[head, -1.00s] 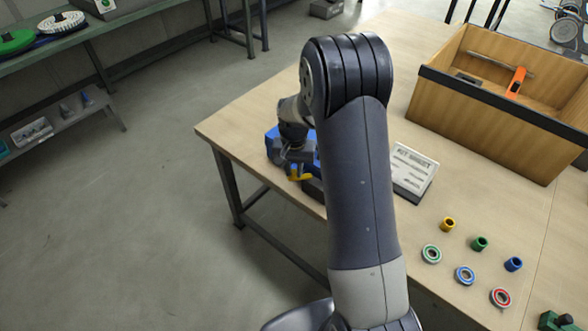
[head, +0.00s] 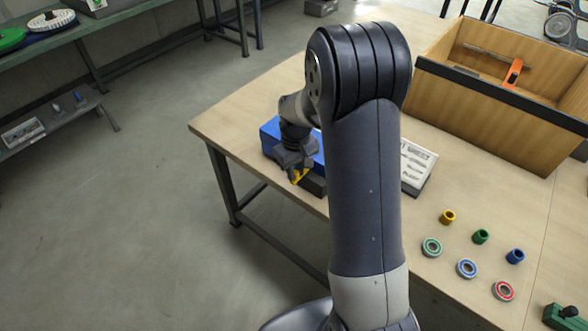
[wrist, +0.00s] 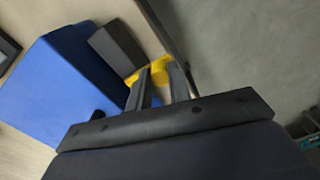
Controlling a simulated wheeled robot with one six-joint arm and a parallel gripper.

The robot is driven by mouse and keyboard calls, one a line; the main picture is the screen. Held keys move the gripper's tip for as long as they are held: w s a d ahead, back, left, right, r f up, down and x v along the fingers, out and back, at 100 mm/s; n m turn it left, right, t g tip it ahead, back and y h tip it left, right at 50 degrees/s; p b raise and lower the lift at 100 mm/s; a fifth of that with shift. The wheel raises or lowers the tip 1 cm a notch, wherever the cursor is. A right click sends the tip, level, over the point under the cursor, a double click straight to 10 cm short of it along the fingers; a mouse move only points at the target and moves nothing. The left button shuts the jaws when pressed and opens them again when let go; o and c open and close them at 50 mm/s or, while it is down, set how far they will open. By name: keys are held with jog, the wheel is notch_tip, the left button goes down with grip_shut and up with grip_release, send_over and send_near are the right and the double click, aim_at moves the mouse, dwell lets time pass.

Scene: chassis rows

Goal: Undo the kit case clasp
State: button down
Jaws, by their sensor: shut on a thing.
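The blue kit case (head: 270,137) sits near the left corner of the wooden workbench, partly hidden behind my arm. It also shows at the left in the wrist view (wrist: 62,85). The yellow clasp (head: 297,178) is at the case's front side, beside a dark block (wrist: 115,46). My gripper (head: 295,170) is at the clasp. In the wrist view, my two fingers (wrist: 158,76) are shut on the yellow clasp (wrist: 134,77), whose ends show on both sides. Whether the clasp is loose cannot be told.
A kit sheet board (head: 416,165) lies right of my arm. Coloured bushings (head: 481,237) and ringed bearings (head: 466,268) lie at the front right. A wooden open box (head: 500,100) holds an orange tool. The bench edge and open floor lie left of the case.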

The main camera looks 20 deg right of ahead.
aim_at(296, 172)
dwell(0.3)
jog(key=c, duration=1.3)
grip_release()
notch_tip(296, 172, up, 11)
jog(key=shift+f, duration=0.1)
notch_tip(296, 172, down, 10)
jog(key=shift+f, duration=0.45)
